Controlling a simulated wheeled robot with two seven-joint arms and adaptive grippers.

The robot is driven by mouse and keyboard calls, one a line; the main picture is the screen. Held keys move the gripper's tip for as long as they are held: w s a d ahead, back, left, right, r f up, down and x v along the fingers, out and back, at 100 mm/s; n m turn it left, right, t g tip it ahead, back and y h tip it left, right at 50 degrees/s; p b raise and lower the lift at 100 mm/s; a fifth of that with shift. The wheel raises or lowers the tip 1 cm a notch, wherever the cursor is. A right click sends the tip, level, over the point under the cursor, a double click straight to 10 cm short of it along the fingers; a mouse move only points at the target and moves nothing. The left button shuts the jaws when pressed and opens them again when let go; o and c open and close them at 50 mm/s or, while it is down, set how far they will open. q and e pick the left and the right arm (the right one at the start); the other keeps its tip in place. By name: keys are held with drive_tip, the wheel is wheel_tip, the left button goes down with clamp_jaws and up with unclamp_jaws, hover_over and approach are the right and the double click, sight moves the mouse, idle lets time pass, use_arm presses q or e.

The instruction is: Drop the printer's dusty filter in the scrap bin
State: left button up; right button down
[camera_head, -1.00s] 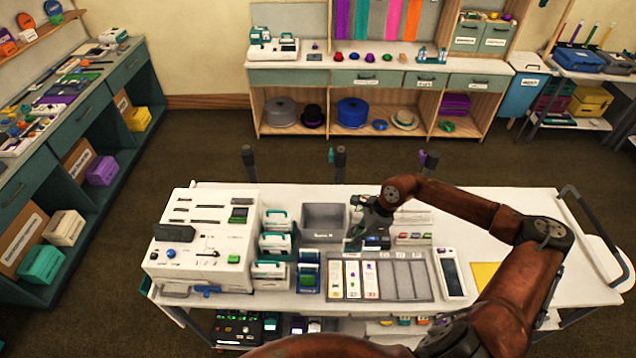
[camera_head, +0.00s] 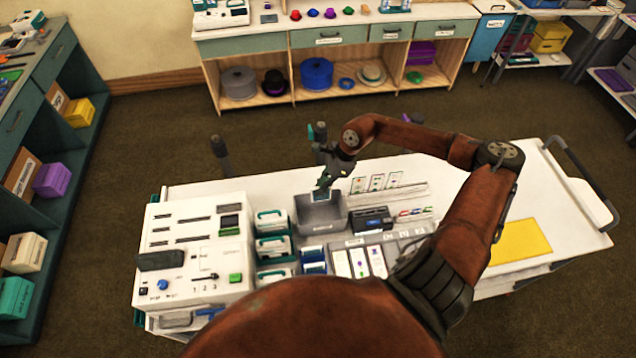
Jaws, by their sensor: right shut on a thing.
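The scrap bin (camera_head: 336,224) is a grey open-topped box on the white work table, right of the white-handled cases. My right gripper (camera_head: 323,188) is above the bin's opening, pointing down, shut on a small pale grey piece, the dusty filter (camera_head: 320,196). The filter is small and partly hidden by the fingers; it appears to be over the bin's mouth, but I cannot tell how far inside. A small dark device, which looks like the printer (camera_head: 372,219), stands just right of the bin. My left gripper is not in view.
A large white machine (camera_head: 222,250) with levers and buttons fills the table's left end. A card tray (camera_head: 352,241) is in front of the bin, partly behind my arm. A yellow sheet (camera_head: 520,244) lies on the right.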

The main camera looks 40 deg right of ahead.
sight(320, 200)
drive_tip(key=shift+w+f, duration=0.2)
drive_tip(key=shift+f, duration=0.1)
drive_tip(key=shift+w+f, duration=0.1)
drive_tip(key=shift+f, duration=0.25)
drive_tip(key=shift+f+b, duration=0.3)
drive_tip(key=shift+f, duration=0.1)
wheel_tip(320, 200, down, 2)
drive_tip(key=shift+f+b, duration=0.2)
drive_tip(key=shift+b, duration=0.4)
wheel_tip(320, 200, down, 4)
drive_tip(key=b, duration=0.3)
drive_tip(key=shift+r, duration=0.1)
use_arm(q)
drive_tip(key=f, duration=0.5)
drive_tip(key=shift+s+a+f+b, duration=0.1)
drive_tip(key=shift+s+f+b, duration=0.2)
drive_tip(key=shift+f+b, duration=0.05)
use_arm(e)
drive_tip(key=shift+f, duration=0.3)
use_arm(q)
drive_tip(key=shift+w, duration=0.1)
